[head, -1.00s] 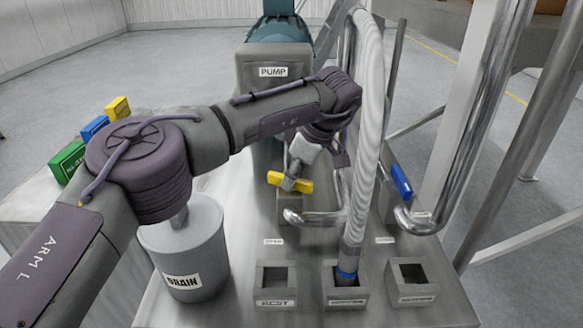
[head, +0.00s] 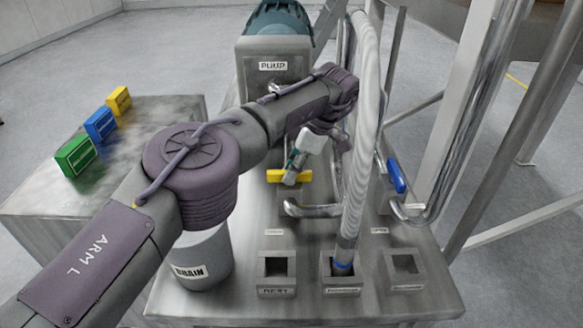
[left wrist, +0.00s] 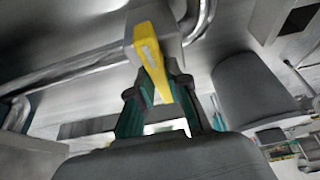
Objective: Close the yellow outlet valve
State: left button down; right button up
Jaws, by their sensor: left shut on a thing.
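The yellow outlet valve handle (head: 277,176) sits on a block on the steel table, left of the hose, and lies nearly level across the head view. My left gripper (head: 293,172) reaches it from above, with its fingers at the handle's middle. In the left wrist view the yellow handle (left wrist: 148,48) runs down between the fingertips of my left gripper (left wrist: 158,90), which is shut on its end. The gripper covers part of the handle in the head view. My right gripper is not in view.
The ribbed hose (head: 362,120) stands upright just right of the valve. A blue handle (head: 397,176) is farther right. The drain bucket (head: 205,258) stands below my left arm. The pump (head: 272,66) is behind. Green, blue and yellow boxes sit on a side table (head: 40,200).

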pick_arm(q)
jog(key=c, duration=1.1)
grip_release()
